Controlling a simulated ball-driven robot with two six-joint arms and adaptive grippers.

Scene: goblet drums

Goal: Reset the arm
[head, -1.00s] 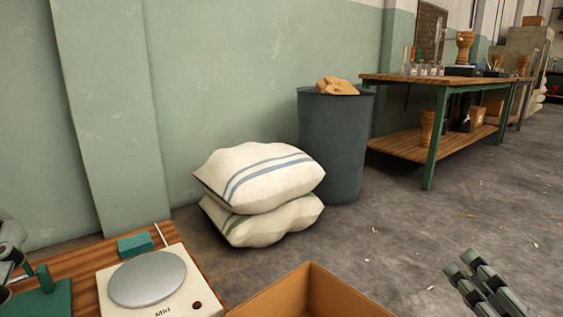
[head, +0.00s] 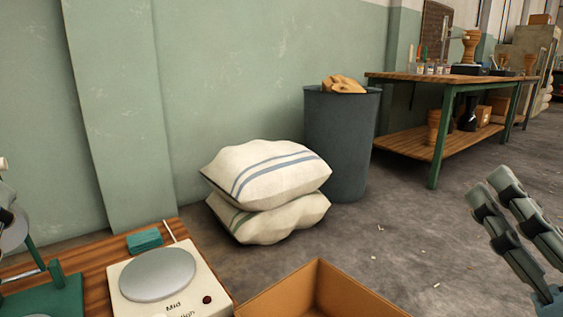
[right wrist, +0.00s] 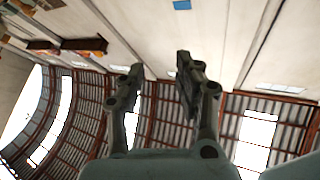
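My right gripper (head: 494,194) is at the right of the head view, raised over the grey floor, to the right of the cardboard box. Its two fingers are apart with nothing between them. The right wrist view also shows the open, empty fingers (right wrist: 158,75), pointing up toward the ceiling. Of my left side, only a part shows at the left edge of the head view; the left gripper's fingers cannot be made out there.
An open cardboard box (head: 315,290) is at the bottom centre. A wooden table (head: 80,258) holds a white device with a round plate (head: 158,275) and a teal block (head: 144,240). Stacked sacks (head: 268,175), a dark bin (head: 340,145) and a workbench (head: 415,80) stand further back.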

